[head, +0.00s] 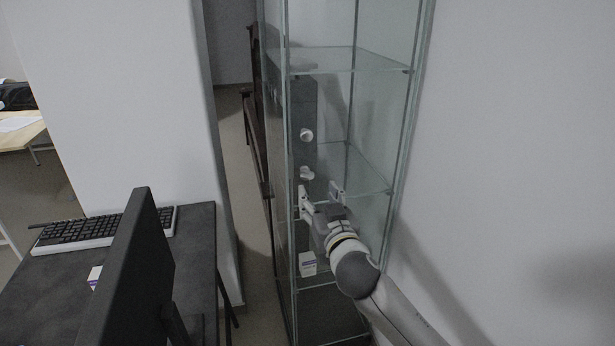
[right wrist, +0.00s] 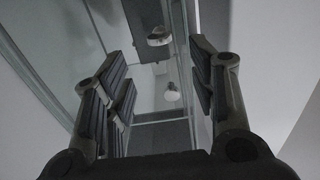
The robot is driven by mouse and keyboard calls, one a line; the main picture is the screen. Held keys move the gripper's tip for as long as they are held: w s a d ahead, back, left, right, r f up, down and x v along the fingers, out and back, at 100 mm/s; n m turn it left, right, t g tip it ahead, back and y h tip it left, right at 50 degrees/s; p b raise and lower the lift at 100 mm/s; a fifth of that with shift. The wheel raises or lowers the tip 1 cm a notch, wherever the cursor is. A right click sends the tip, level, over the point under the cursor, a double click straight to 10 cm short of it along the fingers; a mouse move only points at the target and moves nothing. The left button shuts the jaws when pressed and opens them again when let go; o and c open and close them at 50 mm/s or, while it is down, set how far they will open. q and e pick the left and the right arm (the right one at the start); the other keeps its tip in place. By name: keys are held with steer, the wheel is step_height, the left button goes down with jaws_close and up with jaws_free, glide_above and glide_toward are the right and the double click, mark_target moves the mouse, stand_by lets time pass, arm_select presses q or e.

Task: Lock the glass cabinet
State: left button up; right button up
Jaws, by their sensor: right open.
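The tall glass cabinet (head: 378,115) stands in the middle of the head view, with clear walls and glass shelves. A grey upright strip on it carries an upper round pale knob (head: 306,135) and a lower pale knob (head: 306,173). My right gripper (head: 320,191) is open and empty, just below and right of the lower knob. In the right wrist view the open fingers frame one round knob (right wrist: 173,93), with another knob (right wrist: 159,36) above it. I see no contact between fingers and knobs. My left gripper is not in view.
A small white box (head: 307,264) sits low in the cabinet. A dark desk (head: 190,250) with a keyboard (head: 100,230) and a monitor (head: 135,275) stands at left. A narrow floor gap separates desk and cabinet. A pale wall (head: 520,130) fills the right.

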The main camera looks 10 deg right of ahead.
mark_target(309, 178)
steer(key=shift+w+a+p, duration=0.2)
steer(key=shift+w+p, duration=0.1)
steer(key=shift+w, duration=4.9)
steer(key=c, duration=1)
